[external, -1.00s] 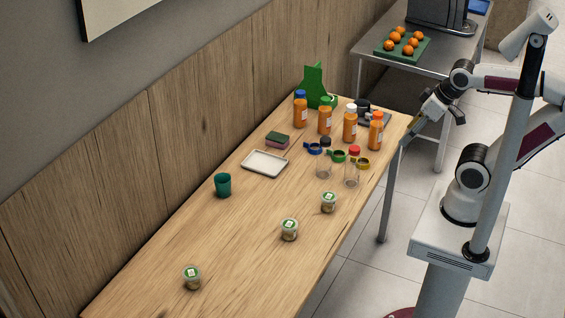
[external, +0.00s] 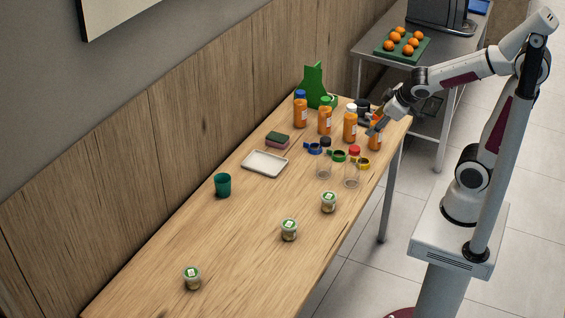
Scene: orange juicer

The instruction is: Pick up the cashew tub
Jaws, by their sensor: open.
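Three small clear tubs with green-and-white lids stand upright and apart on the wooden table: one near the right edge (external: 328,202), one in the middle (external: 289,230) and one towards the front left (external: 192,278). Their labels are too small to read, so I cannot tell which holds cashews. My gripper (external: 374,128) is open at the table's far right, well away from all three tubs. It overlaps the rightmost orange juice bottle (external: 375,143) in the view and hides its cap. I cannot tell whether it touches that bottle.
Several juice bottles (external: 325,120) and a green stand (external: 313,82) crowd the far end of the table (external: 240,240). Clear bottles (external: 353,175) and coloured rings (external: 338,155) lie nearer. A white tray (external: 265,164), a sponge (external: 277,140) and a green cup (external: 223,185) are further left.

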